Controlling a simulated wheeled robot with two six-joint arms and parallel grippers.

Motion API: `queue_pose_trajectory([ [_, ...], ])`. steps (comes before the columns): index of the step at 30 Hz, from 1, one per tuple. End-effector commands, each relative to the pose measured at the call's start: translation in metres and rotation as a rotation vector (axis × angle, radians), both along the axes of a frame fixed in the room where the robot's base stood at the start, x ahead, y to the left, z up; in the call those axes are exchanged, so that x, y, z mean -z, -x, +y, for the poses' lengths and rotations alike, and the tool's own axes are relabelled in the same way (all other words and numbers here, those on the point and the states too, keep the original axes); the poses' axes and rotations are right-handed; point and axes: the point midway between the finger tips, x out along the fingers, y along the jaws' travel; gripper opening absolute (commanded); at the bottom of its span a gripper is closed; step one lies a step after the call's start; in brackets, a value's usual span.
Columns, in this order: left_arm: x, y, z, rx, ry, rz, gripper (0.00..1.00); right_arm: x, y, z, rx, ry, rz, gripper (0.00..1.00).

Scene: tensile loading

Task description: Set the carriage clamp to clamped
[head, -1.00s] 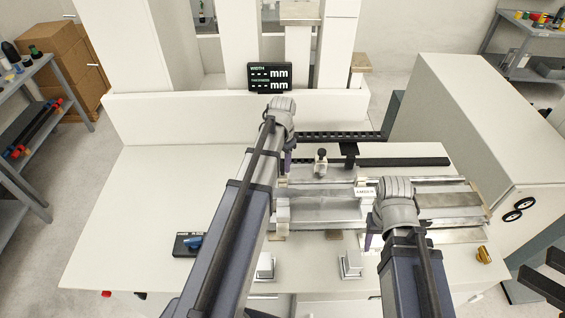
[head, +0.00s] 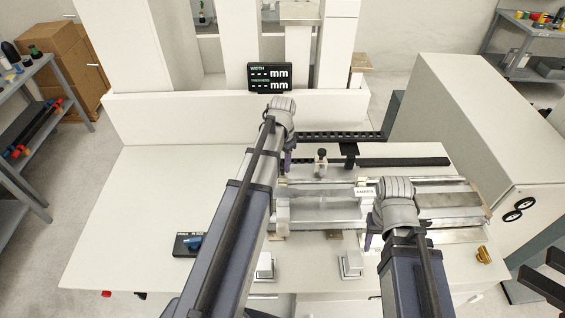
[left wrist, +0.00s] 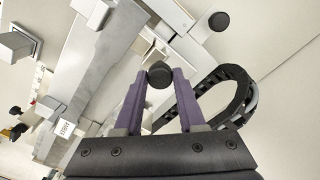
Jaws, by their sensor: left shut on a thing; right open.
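My left gripper (left wrist: 158,92) has its purple fingers closed on a black knob (left wrist: 159,74) of the metal fixture in the left wrist view. I cannot tell whether this knob is the carriage clamp, or which setting it has. In the head view my left gripper (head: 287,160) is at the fixture's left end, and my arm hides the held knob. My right gripper (head: 368,241) is open at the fixture's front, right of the middle, and mostly hidden by its wrist. The metal fixture (head: 325,208) lies along the bench, with a small white label (head: 364,192) on it.
A second black knob (head: 321,153) stands upright behind the fixture. A black cable chain (head: 330,136) runs along the back. A display (head: 269,77) reads dashes for width and thickness. The bench's left side (head: 150,200) is clear.

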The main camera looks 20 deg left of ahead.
Motion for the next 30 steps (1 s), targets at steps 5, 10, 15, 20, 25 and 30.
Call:
queue_pose_trajectory([
  [5,0.0,0.011,-0.005,0.001,0.0,0.0,0.0,0.0,0.0,0.0,0.0,0.0,0.0,0.5],
  [10,0.0,0.036,-0.017,0.002,0.0,0.0,0.0,0.0,0.0,0.0,0.0,0.0,0.0,0.5],
  [15,0.0,0.039,-0.019,0.001,0.004,0.004,0.0,0.0,0.0,0.0,0.0,0.0,0.0,0.5],
  [20,0.001,0.04,-0.02,0.002,0.006,0.005,0.43,0.001,0.0,0.0,0.0,0.0,0.0,0.5],
  [25,0.001,0.039,-0.019,0.001,0.004,0.004,0.62,0.001,0.0,0.0,0.0,0.0,0.0,0.5],
  [30,0.0,0.038,-0.019,0.001,0.002,0.003,0.7,0.0,0.0,0.0,0.0,0.0,0.0,0.5],
])
